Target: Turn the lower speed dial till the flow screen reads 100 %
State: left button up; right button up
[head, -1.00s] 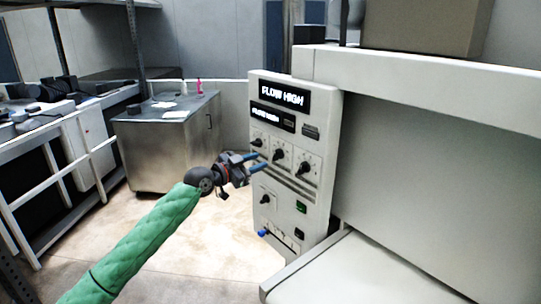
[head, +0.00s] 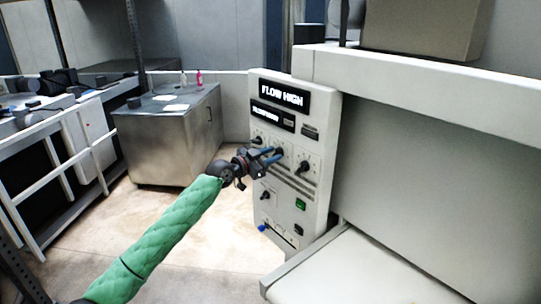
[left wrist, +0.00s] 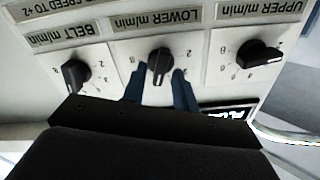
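The control panel (head: 290,182) stands upright at the centre of the head view. Its upper screen (head: 285,96) reads FLOW HIGH; I see no percentage on it. The lower speed dial (left wrist: 160,62) is the middle black knob, under the label LOWER m/min, which appears upside down in the left wrist view. My left gripper (head: 274,156) is at this dial, with its two blue fingers (left wrist: 158,86) on either side of the knob. Gaps show between fingers and knob, so it is open around the dial. My right gripper is not in view.
The belt dial (left wrist: 75,74) and the upper dial (left wrist: 257,54) flank the lower dial closely. Below are another knob (head: 265,195), a green switch (head: 300,204) and a blue knob (head: 262,228). The machine's white body (head: 430,170) fills the right side. A metal cabinet (head: 165,150) stands behind left.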

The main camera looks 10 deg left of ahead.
pick_arm(q)
grip_shut()
